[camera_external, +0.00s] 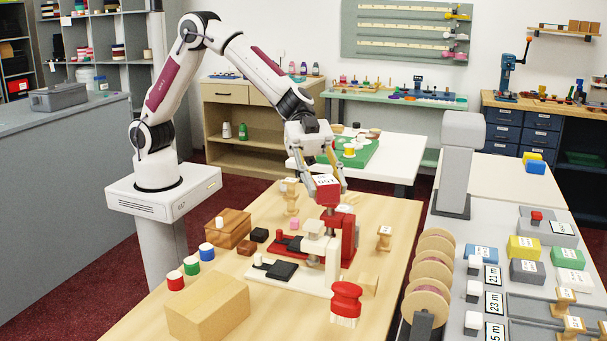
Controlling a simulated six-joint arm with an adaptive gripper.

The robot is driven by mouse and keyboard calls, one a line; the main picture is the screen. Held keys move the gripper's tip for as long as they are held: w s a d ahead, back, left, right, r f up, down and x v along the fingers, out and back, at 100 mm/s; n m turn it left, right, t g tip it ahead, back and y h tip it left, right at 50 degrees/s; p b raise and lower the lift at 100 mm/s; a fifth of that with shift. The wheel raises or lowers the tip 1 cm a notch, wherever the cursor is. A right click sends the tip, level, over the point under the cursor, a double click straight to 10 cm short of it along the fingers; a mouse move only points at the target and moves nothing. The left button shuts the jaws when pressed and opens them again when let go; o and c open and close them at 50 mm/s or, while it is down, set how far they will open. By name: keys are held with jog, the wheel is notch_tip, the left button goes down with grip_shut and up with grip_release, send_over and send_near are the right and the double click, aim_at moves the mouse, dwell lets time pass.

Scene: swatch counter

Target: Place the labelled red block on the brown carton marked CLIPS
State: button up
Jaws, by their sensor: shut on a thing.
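My gripper (327,179) points down over the middle of the wooden table and is shut on a red block (328,197) with a white label on top. The block is right above or in front of a red press-like stand (347,232); I cannot tell whether they touch. A plain tan carton (208,305) sits at the table's front left, and a darker brown striped box (229,228) is behind it. I can read no CLIPS marking on either, so I cannot tell which is the named carton.
Small red, green and blue spools (191,265) line the left. Wooden pieces stand around the presses. A counter with large reels (432,270) is at right.

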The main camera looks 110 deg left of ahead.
jog(key=s+d+m+g+h, duration=0.2)
jog(key=s+d+m+g, duration=0.1)
jog(key=s+d, duration=0.6)
jog(key=m+g, duration=0.4)
jog(key=g, duration=0.1)
send_over(207, 294)
notch_tip(207, 294, down, 6)
jog(key=shift+f+h, duration=0.3)
jog(key=shift+f, duration=0.05)
jog(key=shift+f, duration=3.1)
jog(key=shift+f, duration=1.9)
jog(key=shift+f, duration=0.1)
